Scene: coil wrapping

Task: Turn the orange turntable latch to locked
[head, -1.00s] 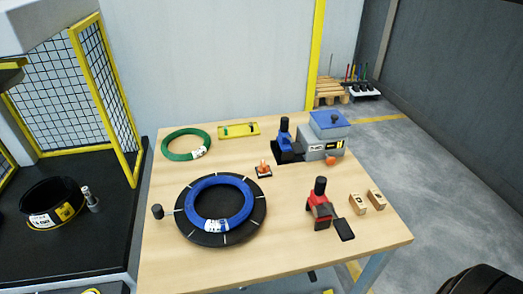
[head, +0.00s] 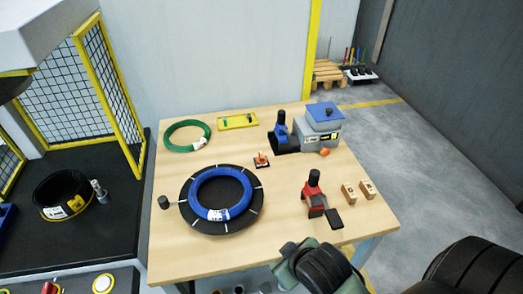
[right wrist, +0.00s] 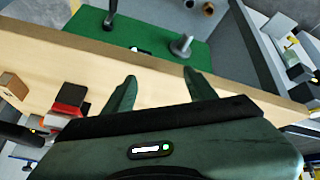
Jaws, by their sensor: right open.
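The small orange latch (head: 261,159) stands on a dark base on the wooden table, just behind the black turntable (head: 254,212). A blue coil (head: 203,186) with a white label lies on the turntable. My right gripper (head: 292,251) is at the table's front edge, well to the front and right of the latch and apart from it. In the right wrist view its two fingers (right wrist: 159,76) are spread with nothing between them, over the table edge. The latch is not seen in that view. My left gripper is not in view.
A red clamp (head: 314,193) and two wooden blocks (head: 358,191) stand at the right. A green coil (head: 187,136), yellow tray (head: 238,121), blue-handled tool (head: 281,131) and grey box (head: 318,125) line the back.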

